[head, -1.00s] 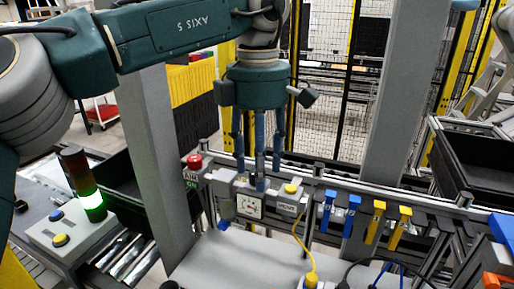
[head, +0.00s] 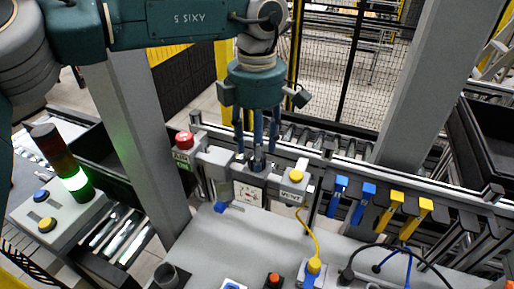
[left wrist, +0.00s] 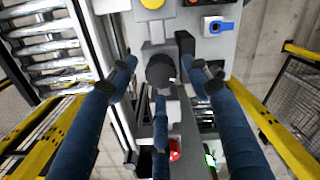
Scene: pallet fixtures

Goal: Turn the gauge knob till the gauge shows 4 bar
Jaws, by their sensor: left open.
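The pressure gauge (head: 248,193) is a small white square dial on the front of a grey air unit (head: 217,160). Its needle is too small to read. The gauge knob (left wrist: 160,70) is a dark round cap in the left wrist view. My left gripper (head: 257,158) points down over the unit, its three blue fingers spread. In the left wrist view the open fingers (left wrist: 160,88) stand around the knob with gaps at the sides. I cannot tell whether the lower finger touches it. My right gripper is not in view.
A red button (head: 184,139) stands left of the unit, and a yellow button (head: 296,175) sits at its right. Blue clips (head: 340,184) and yellow clips (head: 391,211) hang along the rail. A grey post (head: 140,120) rises close on the left. The grey tabletop (head: 225,240) in front is partly clear.

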